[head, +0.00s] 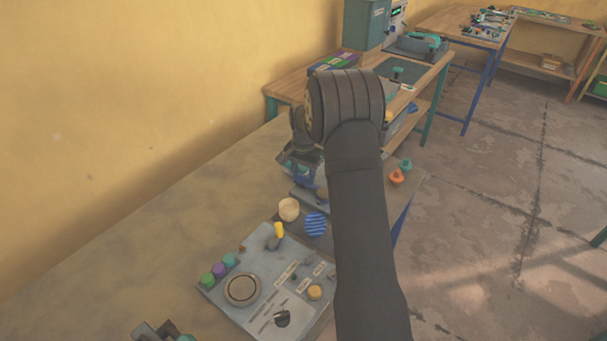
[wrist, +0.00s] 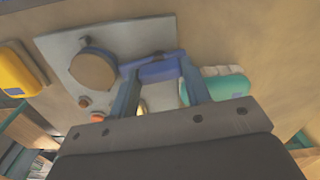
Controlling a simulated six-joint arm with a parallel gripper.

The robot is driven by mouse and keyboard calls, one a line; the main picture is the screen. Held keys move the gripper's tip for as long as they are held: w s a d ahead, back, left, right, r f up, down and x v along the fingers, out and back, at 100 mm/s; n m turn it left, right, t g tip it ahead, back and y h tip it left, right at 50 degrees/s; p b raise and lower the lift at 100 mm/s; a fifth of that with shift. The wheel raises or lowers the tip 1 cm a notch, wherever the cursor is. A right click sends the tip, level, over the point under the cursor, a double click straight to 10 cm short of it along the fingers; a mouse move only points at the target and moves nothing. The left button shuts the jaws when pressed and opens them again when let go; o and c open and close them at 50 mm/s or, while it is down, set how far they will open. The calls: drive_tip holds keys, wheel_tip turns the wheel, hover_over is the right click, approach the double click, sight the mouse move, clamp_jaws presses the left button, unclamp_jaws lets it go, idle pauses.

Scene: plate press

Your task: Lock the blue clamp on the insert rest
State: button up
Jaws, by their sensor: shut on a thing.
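The blue clamp's handle (wrist: 158,71) shows between my two gripper fingers (wrist: 160,80) in the wrist view, and the fingers are shut on it. A thin blue bar runs from it toward a round tan disc (wrist: 92,70) on a grey plate (wrist: 60,48), which appears to be the insert rest. I cannot tell whether the clamp is locked. In the head view my gripper (head: 304,165) is low over the bench beyond the panel, with blue parts (head: 303,180) under it. My arm hides much of that spot.
A grey control panel (head: 252,313) with knobs, buttons and a yellow-tipped lever (head: 279,230) stands nearer. A cream round piece (head: 289,209) and a blue striped one (head: 316,224) lie beyond it. Orange (head: 397,176) and green (head: 405,164) knobs are at the right edge.

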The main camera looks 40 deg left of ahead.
sight(304, 176)
drive_tip(key=shift+m, duration=0.8)
drive_tip(key=o, duration=1)
drive_tip(key=shift+r, duration=0.1)
wheel_tip(304, 176, up, 17)
drive_tip(key=shift+r, duration=0.15)
wheel_tip(304, 176, down, 18)
drive_tip(key=shift+r, duration=0.2)
idle(0.5)
